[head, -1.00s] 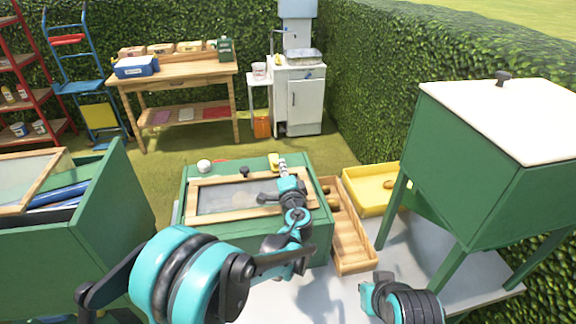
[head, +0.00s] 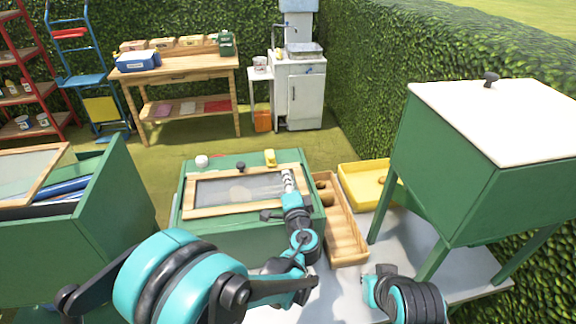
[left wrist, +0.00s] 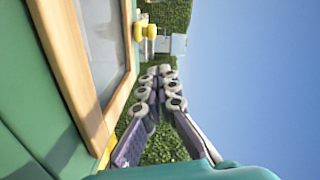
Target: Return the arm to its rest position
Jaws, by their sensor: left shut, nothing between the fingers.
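My left arm reaches forward from the bottom in the head view. Its left gripper (head: 288,178) is over the right part of the wood-framed panel (head: 215,209) on a green box. In the left wrist view the left gripper (left wrist: 163,72) has its grey padded fingers together with nothing between them. The box's wooden frame (left wrist: 68,55) runs along the left of that view, apart from the fingers. A teal and black part of my right arm shows at the bottom right of the head view. The right gripper is not in view.
A wooden tray (head: 345,238) and a yellow tray (head: 352,180) stand right of the box. A yellow object (head: 270,157) and a white round item (head: 202,161) sit on its back edge. A green cabinet on legs (head: 480,165) stands right, an open green bin (head: 115,205) left.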

